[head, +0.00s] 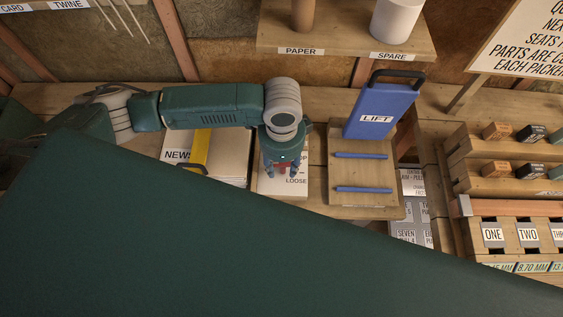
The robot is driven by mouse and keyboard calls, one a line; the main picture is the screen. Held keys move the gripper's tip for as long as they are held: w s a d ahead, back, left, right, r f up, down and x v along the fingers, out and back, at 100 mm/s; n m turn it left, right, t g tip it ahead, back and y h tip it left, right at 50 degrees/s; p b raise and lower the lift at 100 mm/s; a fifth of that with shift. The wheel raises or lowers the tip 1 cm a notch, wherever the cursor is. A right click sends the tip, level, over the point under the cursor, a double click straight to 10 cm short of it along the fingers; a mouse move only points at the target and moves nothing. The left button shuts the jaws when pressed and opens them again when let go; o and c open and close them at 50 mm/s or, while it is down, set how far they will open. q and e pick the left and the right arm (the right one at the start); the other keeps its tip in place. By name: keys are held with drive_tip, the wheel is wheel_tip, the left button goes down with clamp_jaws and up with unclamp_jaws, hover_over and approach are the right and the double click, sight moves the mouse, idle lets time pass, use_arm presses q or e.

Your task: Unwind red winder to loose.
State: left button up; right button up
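My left gripper (283,170) points down over a pale board on the bench. A small patch of red, probably the red winder (284,167), shows between its fingers; most of it is hidden by the gripper. I cannot tell whether the fingers touch it. The board carries the word LOOSE (296,181) at its front right and a partly covered word ending in UP (302,168) above it. My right gripper is not in view.
Left of the board lie papers marked NEWS (180,156) with a yellow object (196,150) on them. To the right is a wooden tray (362,172) with two blue bars and a blue LIFT panel (384,107). Wooden racks (478,146) stand farther right. A dark green part of mine covers the foreground.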

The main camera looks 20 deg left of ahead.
use_arm(q)
drive_tip(key=shift+c, duration=0.3)
clamp_jaws()
drive_tip(key=shift+s+r+n+p, duration=0.15)
drive_tip(key=shift+n+p, duration=0.25)
drive_tip(key=shift+p, duration=0.5)
drive_tip(key=shift+n+p, duration=0.3)
drive_tip(key=shift+p, duration=0.1)
